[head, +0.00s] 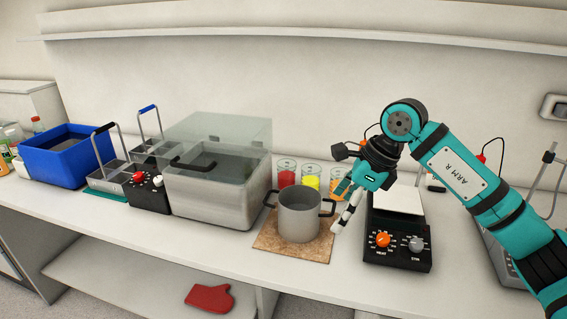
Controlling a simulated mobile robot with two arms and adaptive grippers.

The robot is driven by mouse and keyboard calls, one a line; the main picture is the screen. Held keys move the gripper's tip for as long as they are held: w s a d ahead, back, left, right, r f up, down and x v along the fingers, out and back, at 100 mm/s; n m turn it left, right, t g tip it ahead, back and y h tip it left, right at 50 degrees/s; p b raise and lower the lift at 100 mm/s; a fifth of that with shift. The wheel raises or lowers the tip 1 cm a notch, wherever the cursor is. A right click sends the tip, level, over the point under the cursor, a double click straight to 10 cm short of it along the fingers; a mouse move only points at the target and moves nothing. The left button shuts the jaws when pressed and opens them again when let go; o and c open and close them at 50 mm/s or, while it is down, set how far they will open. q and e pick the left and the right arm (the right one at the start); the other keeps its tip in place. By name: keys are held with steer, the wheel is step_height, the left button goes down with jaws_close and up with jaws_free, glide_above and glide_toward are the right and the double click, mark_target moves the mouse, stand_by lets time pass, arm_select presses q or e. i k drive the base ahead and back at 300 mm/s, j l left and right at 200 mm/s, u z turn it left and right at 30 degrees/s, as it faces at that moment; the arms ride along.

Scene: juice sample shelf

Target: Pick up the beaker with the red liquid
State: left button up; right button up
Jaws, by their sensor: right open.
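The beaker with the red liquid (286,178) stands upright at the back of the counter, behind the grey pot and right of the large lidded bath. It is the leftmost of three beakers in a row. The beaker with yellow liquid (311,182) is beside it, and one with orange liquid (336,178) stands at the right, partly hidden by my gripper. My right gripper (344,208) is open and empty, pointing down, right of the pot and well right of the red beaker. My left gripper is not in view.
The grey pot (299,220) with black handles stands on a cork mat (268,242) in front of the beakers. The metal bath (225,200) with a clear lid stands left. A hotplate (397,245) stands right. A blue bin (65,160) is far left.

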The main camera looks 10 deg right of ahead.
mark_target(287, 175)
steer(key=i, duration=1.3)
